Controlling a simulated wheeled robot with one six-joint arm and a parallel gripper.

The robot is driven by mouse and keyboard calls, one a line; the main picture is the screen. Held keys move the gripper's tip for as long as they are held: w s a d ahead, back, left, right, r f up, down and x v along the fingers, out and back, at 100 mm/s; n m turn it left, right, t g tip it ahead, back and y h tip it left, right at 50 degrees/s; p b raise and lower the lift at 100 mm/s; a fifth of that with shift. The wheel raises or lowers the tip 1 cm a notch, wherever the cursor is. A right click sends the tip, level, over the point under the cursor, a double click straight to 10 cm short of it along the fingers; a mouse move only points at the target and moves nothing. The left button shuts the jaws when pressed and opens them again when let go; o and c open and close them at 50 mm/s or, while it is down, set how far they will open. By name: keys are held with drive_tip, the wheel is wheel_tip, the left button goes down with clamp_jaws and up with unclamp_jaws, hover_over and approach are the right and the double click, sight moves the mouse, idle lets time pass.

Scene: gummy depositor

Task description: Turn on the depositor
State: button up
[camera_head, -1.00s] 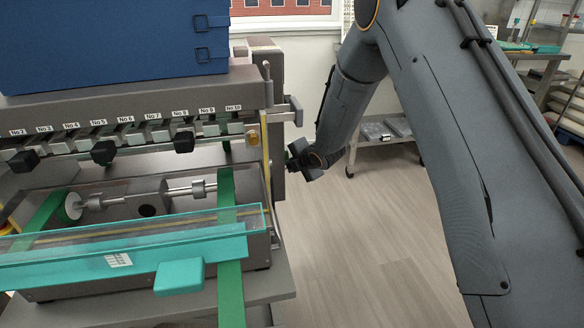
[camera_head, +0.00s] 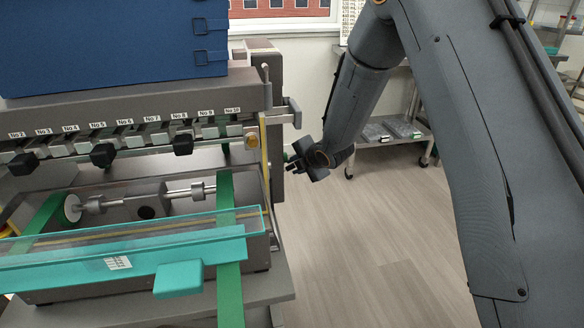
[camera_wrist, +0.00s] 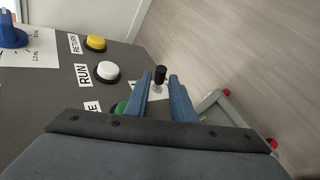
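The depositor (camera_head: 120,90) fills the left of the head view. Its side panel (camera_wrist: 55,95) shows in the wrist view with a white RUN button (camera_wrist: 108,71), a yellow RETURN button (camera_wrist: 95,43) and a partly hidden green button (camera_wrist: 121,109). A small black-tipped lever (camera_wrist: 160,74) stands out from a pale label on the panel. My gripper (camera_wrist: 160,80) is open, with its two blue fingers on either side of the lever and gaps visible. In the head view my gripper (camera_head: 291,161) is beside the machine's right side; the panel face is hidden there.
A blue knob (camera_wrist: 12,36) sits at the panel's upper left. A teal clear guard (camera_head: 130,248) runs along the depositor's front. A metal cart (camera_head: 390,133) stands behind my arm. A grey frame with red ends (camera_wrist: 225,110) lies right of my fingers. The floor is clear.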

drive_tip(key=v, duration=0.3)
drive_tip(key=shift+s+d+r, duration=0.1)
